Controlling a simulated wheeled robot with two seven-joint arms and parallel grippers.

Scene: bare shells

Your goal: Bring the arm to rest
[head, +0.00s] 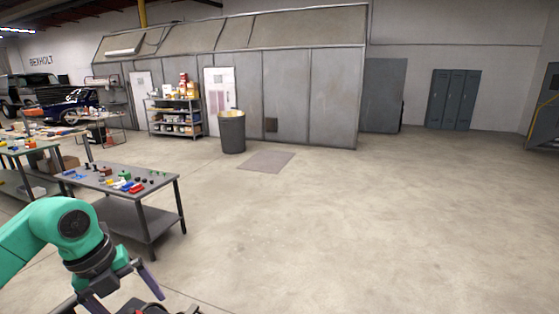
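My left arm comes in from the left as green links. Its gripper (127,299) points down at the bottom left of the head view. Its two dark fingers are spread apart, and the lower part is cut off by the picture's edge. I see nothing held between the fingers. A dark part with a bit of red lies below it at the bottom edge, too cut off to make out. My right arm and gripper are not in view.
A grey workbench (141,196) with small coloured parts stands just beyond my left arm. Another bench (14,150) is at the far left. A bin (231,133), shelves (175,118) and lockers (454,99) stand farther back. The floor (380,230) at centre and right is clear.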

